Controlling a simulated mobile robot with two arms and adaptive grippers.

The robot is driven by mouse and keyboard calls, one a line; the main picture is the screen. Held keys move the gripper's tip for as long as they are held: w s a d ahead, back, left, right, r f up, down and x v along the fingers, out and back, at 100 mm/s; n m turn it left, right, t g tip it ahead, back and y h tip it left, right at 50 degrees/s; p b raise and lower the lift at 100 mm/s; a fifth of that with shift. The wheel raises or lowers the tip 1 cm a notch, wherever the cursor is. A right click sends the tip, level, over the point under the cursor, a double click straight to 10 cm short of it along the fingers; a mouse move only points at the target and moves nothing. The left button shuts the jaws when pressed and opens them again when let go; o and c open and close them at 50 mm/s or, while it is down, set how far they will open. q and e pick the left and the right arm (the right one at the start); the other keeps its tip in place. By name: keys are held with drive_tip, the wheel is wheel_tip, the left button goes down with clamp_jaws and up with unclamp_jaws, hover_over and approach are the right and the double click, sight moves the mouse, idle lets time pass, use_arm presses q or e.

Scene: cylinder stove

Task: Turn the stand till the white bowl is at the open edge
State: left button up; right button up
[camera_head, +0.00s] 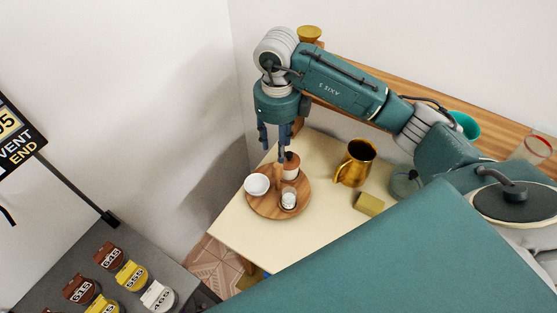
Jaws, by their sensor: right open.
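The round wooden stand (268,207) is on the cream table top (310,229), near its left corner. The white bowl (257,185) sits at the stand's left rim, facing the table's left edge. A jar with a brown top (291,162) stands at the back of the stand, and a small clear glass with white contents (288,199) at the front right. A short wooden knob or post (279,177) rises near the middle. My right gripper (272,151) is open, fingers pointing down, over the back of the stand. I cannot tell whether a fingertip touches the jar. My left gripper is not in view.
A gold mug (356,163), a yellow block (369,204) and a greenish round item (403,181) stand right of the stand. A wooden shelf (487,131) behind holds a teal cup (466,125) and a glass (536,147). White walls enclose the back. The table's front is clear.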

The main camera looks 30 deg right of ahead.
sight(278, 165)
wheel_tip(278, 165, down, 9)
drive_tip(key=shift+r+p, duration=0.2)
drive_tip(key=shift+p, duration=0.85)
clamp_jaws()
